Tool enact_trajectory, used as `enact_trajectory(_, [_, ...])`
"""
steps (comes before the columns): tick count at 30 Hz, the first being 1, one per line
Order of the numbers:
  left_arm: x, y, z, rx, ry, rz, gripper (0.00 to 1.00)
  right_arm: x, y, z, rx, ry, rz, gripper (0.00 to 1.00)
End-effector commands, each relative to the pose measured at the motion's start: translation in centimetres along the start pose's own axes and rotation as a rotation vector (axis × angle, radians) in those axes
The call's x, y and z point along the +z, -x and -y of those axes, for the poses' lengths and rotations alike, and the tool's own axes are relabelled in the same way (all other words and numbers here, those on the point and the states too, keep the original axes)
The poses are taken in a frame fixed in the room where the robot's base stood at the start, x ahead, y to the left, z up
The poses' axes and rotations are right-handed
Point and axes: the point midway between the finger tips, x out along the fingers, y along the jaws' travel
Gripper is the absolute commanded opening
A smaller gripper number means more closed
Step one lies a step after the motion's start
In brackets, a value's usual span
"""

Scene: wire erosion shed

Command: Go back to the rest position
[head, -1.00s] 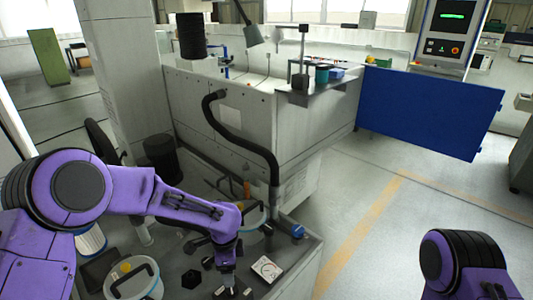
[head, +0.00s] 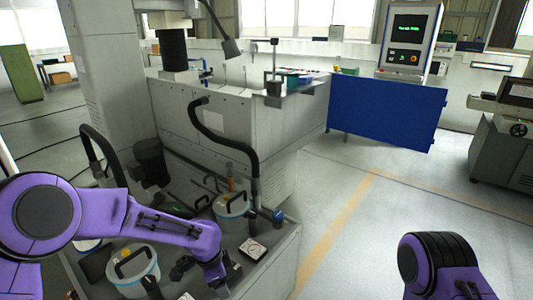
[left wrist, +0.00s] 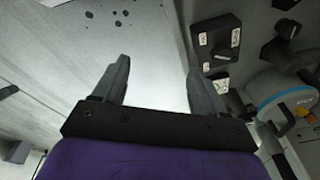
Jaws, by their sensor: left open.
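My left arm reaches in from the left of the head view, low over the grey work surface (head: 272,272). In the left wrist view my left gripper (left wrist: 157,85) is open, its two dark fingers well apart with nothing between them. Pale floor or panel shows behind the fingers. In the head view the left arm's end hangs near the lower edge, and its fingers cannot be made out clearly. My right arm shows only in part at the lower right; its gripper is outside the picture.
Black blocks with white labels (left wrist: 221,45) lie right of the left fingers. A grey machine tank (head: 265,135) and blue panel (head: 385,112) stand behind. Floor at right is clear.

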Motion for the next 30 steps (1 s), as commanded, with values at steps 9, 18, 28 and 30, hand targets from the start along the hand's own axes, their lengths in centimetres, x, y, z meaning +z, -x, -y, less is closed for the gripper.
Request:
enact_trajectory(9, [-2.2, -1.6, -0.8, -0.043, 0.347, -0.224, 0.72, 0.0, 0.0, 0.0, 0.0, 0.0, 0.0, 0.43])
enact_trajectory(18, [3.5, -7.2, -4.5, -0.111, 1.06, -0.429, 0.72, 0.0, -0.1, 0.0, 0.0, 0.0, 0.0, 0.43])
enact_trajectory(28, [25.9, -9.8, -18.1, -0.504, 1.73, -0.233, 0.72, 0.0, -0.1, 0.0, 0.0, 0.0, 0.0, 0.43])
enact_trajectory(30, [28.1, -9.8, -20.7, -0.509, 1.727, -0.147, 0.72, 0.0, -0.1, 0.0, 0.0, 0.0, 0.0, 0.43])
